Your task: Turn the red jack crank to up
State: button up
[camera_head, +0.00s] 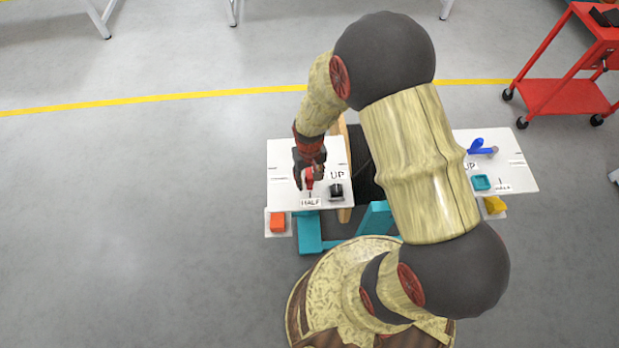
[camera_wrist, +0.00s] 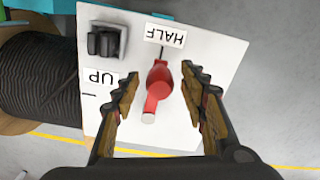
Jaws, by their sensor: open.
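The red jack crank (camera_wrist: 157,85) stands on a white panel (camera_wrist: 211,60) and shows between my open fingers in the wrist view. Its hub end is by the HALF label (camera_wrist: 166,35) and its black line. The UP label (camera_wrist: 101,78) lies to the left of the crank in the wrist view. My gripper (camera_wrist: 160,112) is open, one finger on each side of the crank, with gaps visible. In the head view the crank (camera_head: 309,178) shows under my gripper (camera_head: 309,166), partly hidden, near the HALF label (camera_head: 311,202).
A black switch (camera_wrist: 104,42) sits beside the UP label. A cable reel (camera_wrist: 38,85) stands left of the panel in the wrist view. An orange block (camera_head: 278,222) is at the panel's front. A second panel (camera_head: 515,170) with a blue crank (camera_head: 480,147) lies right. A red cart (camera_head: 565,95) stands back right.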

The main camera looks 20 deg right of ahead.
jog(key=shift+c, duration=0.4)
grip_shut()
dwell(0.5)
